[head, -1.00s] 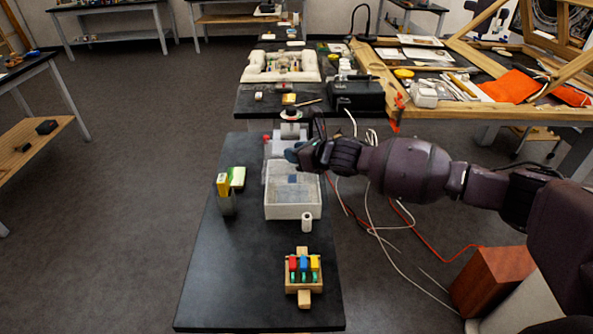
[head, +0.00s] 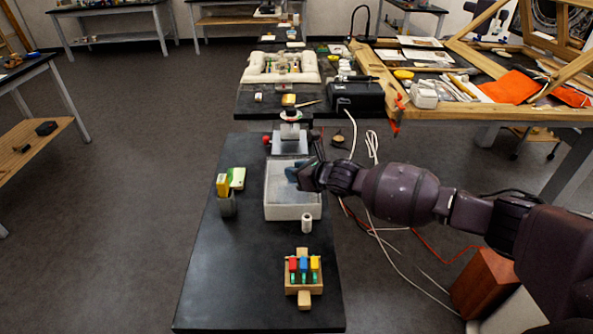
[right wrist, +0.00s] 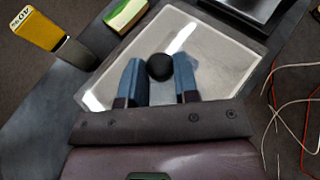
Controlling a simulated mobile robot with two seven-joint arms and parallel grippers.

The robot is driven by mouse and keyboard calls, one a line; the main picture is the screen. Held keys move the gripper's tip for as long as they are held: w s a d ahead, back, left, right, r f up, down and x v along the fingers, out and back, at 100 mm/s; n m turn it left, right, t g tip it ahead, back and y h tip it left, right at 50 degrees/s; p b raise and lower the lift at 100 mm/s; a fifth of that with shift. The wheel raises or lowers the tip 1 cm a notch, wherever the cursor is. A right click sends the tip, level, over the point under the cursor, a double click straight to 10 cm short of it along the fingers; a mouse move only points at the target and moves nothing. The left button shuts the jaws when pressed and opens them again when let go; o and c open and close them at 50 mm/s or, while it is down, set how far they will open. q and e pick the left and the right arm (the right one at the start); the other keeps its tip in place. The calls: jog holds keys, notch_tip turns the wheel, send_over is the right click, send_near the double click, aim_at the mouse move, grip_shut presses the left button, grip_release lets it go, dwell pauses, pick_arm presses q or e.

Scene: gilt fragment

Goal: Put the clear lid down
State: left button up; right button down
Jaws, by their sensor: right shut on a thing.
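The clear lid (right wrist: 215,62) is a see-through rectangle with a round black knob (right wrist: 160,67). My right gripper (right wrist: 160,75) has its blue fingers on either side of the knob and is shut on it. In the head view my right gripper (head: 298,175) is over the white box (head: 293,213) on the black table. The lid lies roughly level across the box opening. I cannot tell whether it touches the rim. My left gripper is not in view.
A small white cylinder (head: 307,222) and a wooden rack with coloured blocks (head: 304,272) are in front. A grey device (head: 290,138) stands behind. The table's front left is clear.

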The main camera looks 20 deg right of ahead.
jog(key=shift+f, duration=0.5)
jog(key=c, duration=1.1)
grip_release()
jog(key=shift+c, duration=0.2)
jog(key=shift+o, duration=1.4)
jog(key=shift+r, duration=0.2)
jog(key=shift+r, duration=0.35)
jog(key=shift+s+d+r, duration=0.15)
jog(key=shift+s+r, duration=0.05)
jog(key=v, duration=1.1)
jog(key=shift+s, duration=0.2)
jog(key=shift+d, duration=0.15)
